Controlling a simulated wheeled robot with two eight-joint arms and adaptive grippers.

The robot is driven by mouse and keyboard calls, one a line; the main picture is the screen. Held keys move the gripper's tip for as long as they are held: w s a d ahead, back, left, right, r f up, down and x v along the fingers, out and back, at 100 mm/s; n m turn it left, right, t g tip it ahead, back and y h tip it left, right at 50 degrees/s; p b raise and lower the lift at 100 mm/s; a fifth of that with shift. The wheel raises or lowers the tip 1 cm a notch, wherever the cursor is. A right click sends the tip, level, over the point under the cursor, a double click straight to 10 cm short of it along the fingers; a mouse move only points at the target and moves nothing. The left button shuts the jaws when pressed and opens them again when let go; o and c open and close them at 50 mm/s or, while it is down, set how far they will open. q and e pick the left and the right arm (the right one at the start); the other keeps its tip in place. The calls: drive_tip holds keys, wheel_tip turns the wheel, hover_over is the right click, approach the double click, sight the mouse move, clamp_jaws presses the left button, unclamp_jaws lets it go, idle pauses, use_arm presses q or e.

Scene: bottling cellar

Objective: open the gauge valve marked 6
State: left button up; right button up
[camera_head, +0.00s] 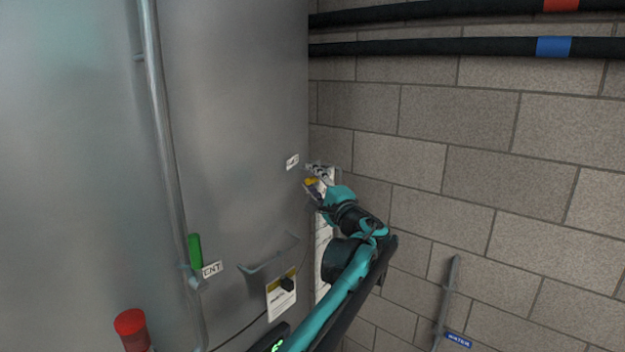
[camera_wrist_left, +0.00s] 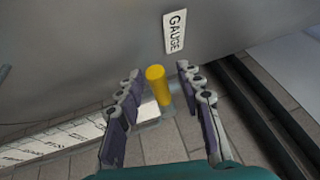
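The gauge valve has a yellow handle (camera_wrist_left: 158,88), seen in the left wrist view just below a white label reading GAUGE (camera_wrist_left: 174,31) on the grey tank wall. In the head view the yellow handle (camera_head: 310,181) shows small at the tank's right edge, partly covered by my gripper. My left gripper (camera_wrist_left: 160,76) is open, with one finger on each side of the handle and gaps between; I cannot tell how deep the handle sits between them. In the head view the left gripper (camera_head: 317,175) is at the valve. No 6 is readable. My right gripper is out of view.
The large grey tank (camera_head: 230,100) fills the left. A green handle (camera_head: 195,249) beside a vertical pipe and a red knob (camera_head: 131,323) are lower left.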

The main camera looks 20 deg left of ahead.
use_arm(q)
clamp_jaws()
drive_tip(key=shift+f, duration=0.15)
drive_tip(key=shift+f+n+y+b, duration=0.5)
drive_tip(key=shift+n+b, duration=0.3)
drive_tip(key=shift+b, duration=0.15)
drive_tip(key=shift+w+d+f+n+g+y+b, duration=0.1)
drive_tip(key=shift+w+f+n+g+y+b, duration=0.15)
drive_tip(key=shift+f+n+y+b, duration=0.7)
drive_tip(key=shift+w+r+n+g+y+b, duration=0.15)
drive_tip(key=shift+n+g+b, duration=0.2)
drive_tip(key=shift+n, duration=1.15)
drive_tip(key=shift+w+d+f+n+g+y+b, duration=0.15)
drive_tip(key=shift+f+n+y+b, duration=0.45)
drive_tip(key=shift+n, duration=0.65)
drive_tip(key=shift+a+r, duration=0.1)
unclamp_jaws()
